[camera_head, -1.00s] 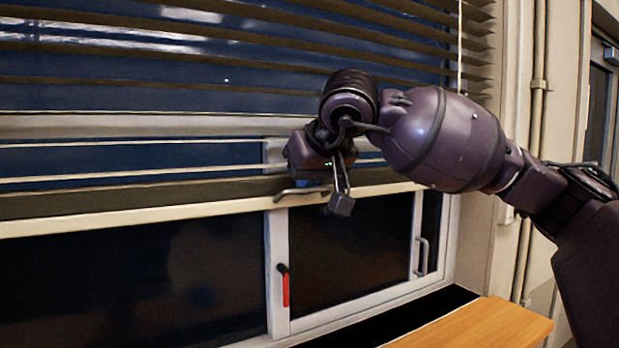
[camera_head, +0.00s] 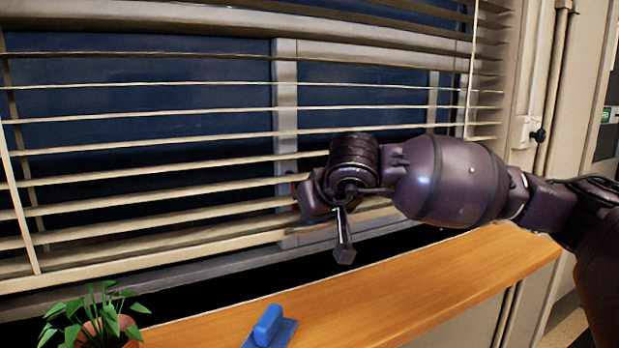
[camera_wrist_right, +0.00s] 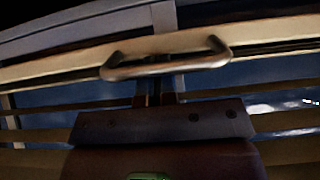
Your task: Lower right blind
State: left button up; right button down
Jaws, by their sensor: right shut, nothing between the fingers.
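The blind (camera_head: 230,193) hangs across the window in the head view, its pale slats spread out. Its bottom rail (camera_head: 150,255) hangs low, a little above the wooden ledge. My right gripper (camera_head: 343,250) is shut and empty, at the bottom rail near the middle of the picture. In the right wrist view a metal handle (camera_wrist_right: 165,68) runs along the pale bottom rail (camera_wrist_right: 275,36), just beyond my right gripper (camera_wrist_right: 155,95). Whether the fingers touch the handle cannot be told. In the head view my wrist hides that part of the rail. My left gripper is not in view.
A wooden ledge (camera_head: 400,282) runs below the window. On it are a potted plant (camera_head: 95,322) at the left and a blue object (camera_head: 268,326). Pipes (camera_head: 553,80) run up the wall at the right. A pale cord (camera_head: 472,75) hangs near the blind's right end.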

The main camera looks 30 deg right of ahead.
notch_tip(320, 180, down, 9)
jog(key=shift+r+b, duration=0.15)
jog(key=shift+b, duration=1.05)
jog(key=shift+f+b, duration=0.3)
jog(key=shift+f, duration=0.45)
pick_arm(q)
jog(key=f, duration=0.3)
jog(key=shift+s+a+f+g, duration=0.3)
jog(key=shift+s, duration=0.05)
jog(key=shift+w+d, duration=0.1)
pick_arm(e)
jog(key=shift+s+f, duration=0.1)
jog(key=shift+f, duration=0.15)
notch_tip(320, 180, up, 5)
jog(key=shift+s+r+p, duration=0.1)
jog(key=shift+p, duration=0.85)
pick_arm(q)
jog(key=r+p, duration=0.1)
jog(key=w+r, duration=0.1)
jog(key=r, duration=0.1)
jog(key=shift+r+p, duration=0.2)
jog(key=shift+p, duration=0.2)
pick_arm(e)
jog(key=v, duration=0.9)
jog(key=shift+s+r, duration=0.2)
